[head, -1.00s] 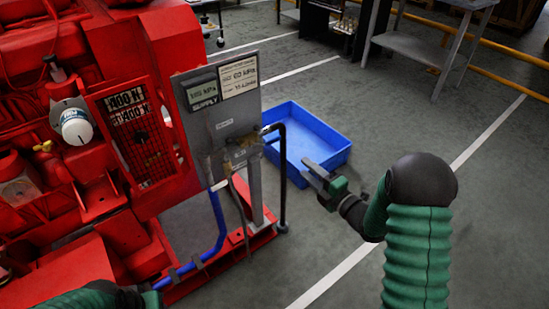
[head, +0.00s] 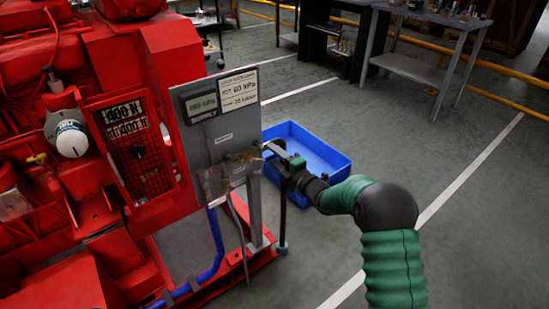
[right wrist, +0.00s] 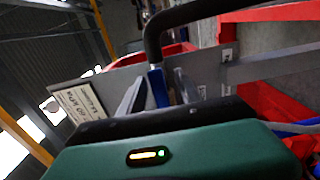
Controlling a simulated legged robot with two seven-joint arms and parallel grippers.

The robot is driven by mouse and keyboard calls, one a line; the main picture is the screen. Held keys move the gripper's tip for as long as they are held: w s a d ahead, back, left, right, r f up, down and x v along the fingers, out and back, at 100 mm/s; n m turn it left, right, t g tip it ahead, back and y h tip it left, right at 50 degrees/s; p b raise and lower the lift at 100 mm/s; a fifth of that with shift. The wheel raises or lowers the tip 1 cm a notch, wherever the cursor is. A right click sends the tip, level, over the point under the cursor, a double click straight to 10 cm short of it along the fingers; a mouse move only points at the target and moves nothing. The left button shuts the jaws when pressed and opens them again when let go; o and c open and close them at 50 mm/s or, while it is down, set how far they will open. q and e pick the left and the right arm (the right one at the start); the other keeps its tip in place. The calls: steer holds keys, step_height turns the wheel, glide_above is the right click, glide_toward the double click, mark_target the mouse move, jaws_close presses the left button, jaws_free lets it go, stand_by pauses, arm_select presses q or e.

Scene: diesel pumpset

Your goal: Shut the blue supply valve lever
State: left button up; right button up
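The blue supply valve lever (right wrist: 158,88) shows in the right wrist view as a short upright blue bar between my two grey fingers. In the head view it is mostly hidden by my right gripper (head: 275,153), at the right edge of the grey panel (head: 222,130). The brass valve fittings (head: 240,158) sit low on that panel. My right gripper looks open, with one finger on each side of the lever. Whether a finger touches it I cannot tell. My left gripper is not in view.
A black pipe (right wrist: 152,40) curves close over the fingers in the right wrist view. The red pumpset (head: 110,60) fills the left. A blue tray (head: 325,148) lies on the floor behind my gripper. Floor on the right is clear.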

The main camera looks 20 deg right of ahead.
jaws_close()
steer(key=shift+s+f, duration=0.1)
steer(key=shift+f, duration=0.15)
stand_by(1.1)
